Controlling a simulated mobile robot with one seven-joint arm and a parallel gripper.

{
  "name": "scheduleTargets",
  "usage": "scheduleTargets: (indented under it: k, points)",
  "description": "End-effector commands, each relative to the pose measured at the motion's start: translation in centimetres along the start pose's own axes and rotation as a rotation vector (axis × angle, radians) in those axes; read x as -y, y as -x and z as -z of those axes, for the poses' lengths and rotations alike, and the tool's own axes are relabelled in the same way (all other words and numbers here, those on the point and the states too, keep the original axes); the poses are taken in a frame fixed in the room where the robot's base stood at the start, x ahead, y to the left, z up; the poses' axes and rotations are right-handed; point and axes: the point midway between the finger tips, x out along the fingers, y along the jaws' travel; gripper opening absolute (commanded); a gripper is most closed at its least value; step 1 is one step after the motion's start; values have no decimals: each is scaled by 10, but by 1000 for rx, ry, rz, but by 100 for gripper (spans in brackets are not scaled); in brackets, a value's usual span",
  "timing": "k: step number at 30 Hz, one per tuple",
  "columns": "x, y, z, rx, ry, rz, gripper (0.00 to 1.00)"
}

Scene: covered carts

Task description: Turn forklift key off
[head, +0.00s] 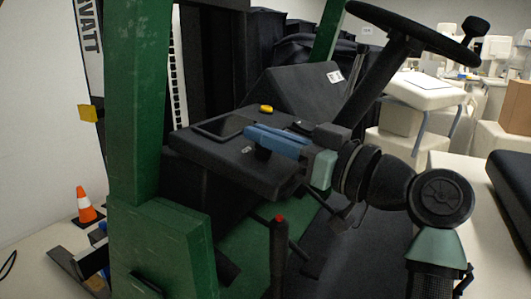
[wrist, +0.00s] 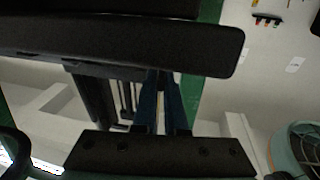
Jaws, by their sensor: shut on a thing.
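The green forklift (head: 140,110) fills the left and middle of the head view. Its black dashboard (head: 195,155) carries a dark screen (head: 222,127), a yellow button (head: 266,109) and a small black knob (head: 262,153). My gripper (head: 250,132) reaches in from the right with its blue fingers close together over the dashboard's right side. The forklift key is not clearly visible; the fingers hide the spot between their tips. In the wrist view, the blue fingers (wrist: 160,78) run up to the dark dashboard edge (wrist: 130,45), and their tips are hidden.
The black steering wheel (head: 415,35) and its column stand just behind my arm. A lever with a red top (head: 280,218) rises below the dashboard. An orange cone (head: 86,206) is on the floor at left. White covered carts (head: 425,90) stand at the back right.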

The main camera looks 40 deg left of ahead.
Motion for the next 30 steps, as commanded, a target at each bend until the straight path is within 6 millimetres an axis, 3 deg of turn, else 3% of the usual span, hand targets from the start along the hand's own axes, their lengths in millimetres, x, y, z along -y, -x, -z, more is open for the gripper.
scheduleTargets:
  k: [12,28,29,30]
  points:
    - [0,0,-1,4,16,176,0]
    - [1,-1,-2,7,17,198,0]
    - [1,-1,-2,7,17,198,15]
    - [1,-1,-2,7,17,198,23]
